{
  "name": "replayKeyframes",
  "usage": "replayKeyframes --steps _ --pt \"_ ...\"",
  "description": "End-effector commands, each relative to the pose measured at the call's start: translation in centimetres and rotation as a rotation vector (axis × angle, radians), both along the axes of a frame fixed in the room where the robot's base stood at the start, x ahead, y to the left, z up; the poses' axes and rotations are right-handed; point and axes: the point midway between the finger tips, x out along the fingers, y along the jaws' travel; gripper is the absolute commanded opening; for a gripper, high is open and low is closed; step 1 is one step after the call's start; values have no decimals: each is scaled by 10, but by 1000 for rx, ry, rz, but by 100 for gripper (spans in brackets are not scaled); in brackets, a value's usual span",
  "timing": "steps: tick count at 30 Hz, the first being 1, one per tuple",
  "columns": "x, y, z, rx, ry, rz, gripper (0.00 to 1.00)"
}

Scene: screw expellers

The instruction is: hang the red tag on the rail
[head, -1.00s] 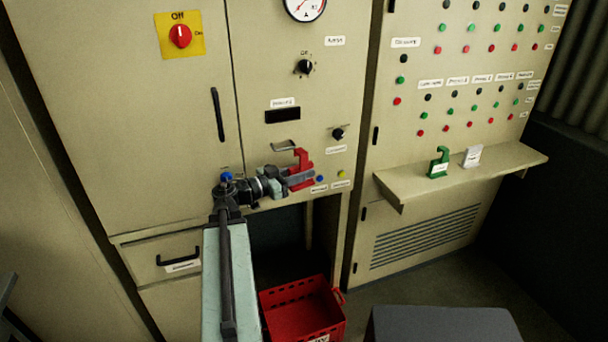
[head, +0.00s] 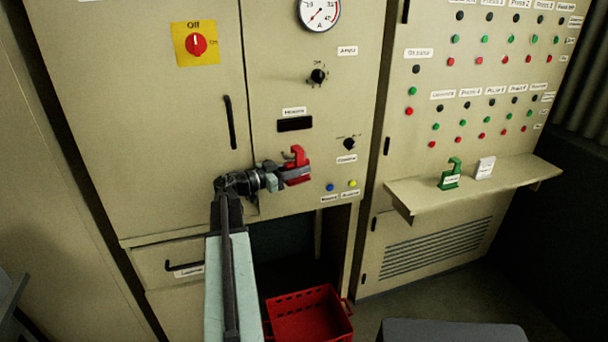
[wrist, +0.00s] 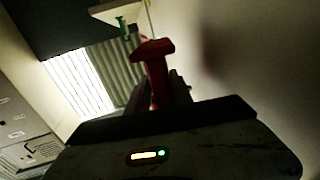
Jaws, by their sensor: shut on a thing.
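The red tag (head: 299,155) has a hooked top and is held upright in front of the cream cabinet, below the black display window. My gripper (head: 297,174) is shut on its lower part. In the wrist view the red tag (wrist: 155,70) rises from between the dark jaws, its hooked top clear of them. Its lower end is hidden by my gripper. I cannot make out a rail for certain in either view.
A shelf (head: 408,199) on the right cabinet carries a green tag (head: 450,175) and a white tag (head: 485,167). A red crate (head: 312,318) stands on the floor below. A dark grey block (head: 450,332) lies at the bottom right. The cabinet front has knobs and buttons near my gripper.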

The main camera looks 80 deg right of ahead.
Motion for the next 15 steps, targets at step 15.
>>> replayKeyframes --steps 15 --pt "0 -1 -16 0 0 -1 30"
